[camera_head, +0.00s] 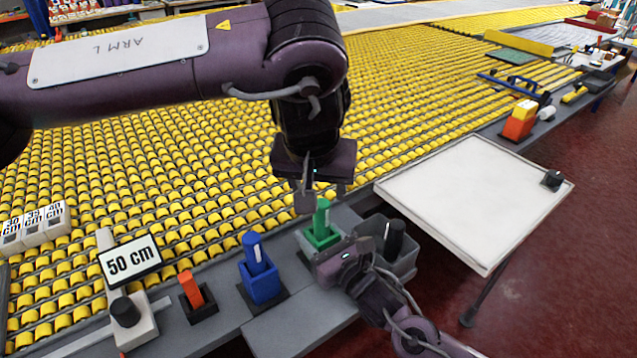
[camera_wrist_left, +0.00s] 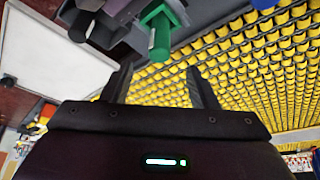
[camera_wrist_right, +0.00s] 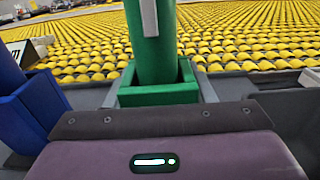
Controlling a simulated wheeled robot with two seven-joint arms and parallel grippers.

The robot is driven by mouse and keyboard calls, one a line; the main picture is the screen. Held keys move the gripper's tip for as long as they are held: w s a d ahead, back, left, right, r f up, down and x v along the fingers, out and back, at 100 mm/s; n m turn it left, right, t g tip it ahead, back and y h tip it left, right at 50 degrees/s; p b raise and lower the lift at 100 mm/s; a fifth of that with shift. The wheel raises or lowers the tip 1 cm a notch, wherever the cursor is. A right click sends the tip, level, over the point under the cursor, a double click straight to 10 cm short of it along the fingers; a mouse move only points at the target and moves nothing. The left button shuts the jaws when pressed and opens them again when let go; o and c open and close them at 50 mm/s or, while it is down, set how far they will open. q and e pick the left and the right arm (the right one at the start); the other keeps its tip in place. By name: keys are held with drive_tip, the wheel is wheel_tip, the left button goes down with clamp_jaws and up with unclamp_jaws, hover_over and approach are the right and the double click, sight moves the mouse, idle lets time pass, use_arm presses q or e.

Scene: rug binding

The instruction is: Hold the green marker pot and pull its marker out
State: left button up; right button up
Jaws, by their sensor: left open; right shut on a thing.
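The green marker (camera_head: 322,217) stands upright in the green pot (camera_head: 319,243), on the bench edge. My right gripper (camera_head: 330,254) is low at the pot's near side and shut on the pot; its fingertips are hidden. In the right wrist view the green pot (camera_wrist_right: 158,95) is straight ahead, with the marker (camera_wrist_right: 152,45) rising from it. My left gripper (camera_head: 318,188) hangs above the marker, open and empty. In the left wrist view the marker (camera_wrist_left: 159,40) lies beyond the two spread fingers, apart from them.
A blue marker pot (camera_head: 262,285) and a small orange marker's holder (camera_head: 199,307) stand to the left. A grey bin (camera_head: 398,262) with a black-topped thing is close on the right. A white board (camera_head: 480,195) lies farther right. Yellow rollers (camera_head: 180,190) fill the area behind.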

sight(322, 200)
use_arm(q)
drive_tip(key=x, duration=1.1)
drive_tip(key=shift+f, duration=0.3)
drive_tip(key=shift+c, duration=0.2)
drive_tip(key=c, duration=1.1)
drive_tip(key=shift+o, duration=0.2)
drive_tip(key=shift+r, duration=0.15)
drive_tip(key=shift+r, duration=4.15)
use_arm(e)
drive_tip(key=o, duration=1.2)
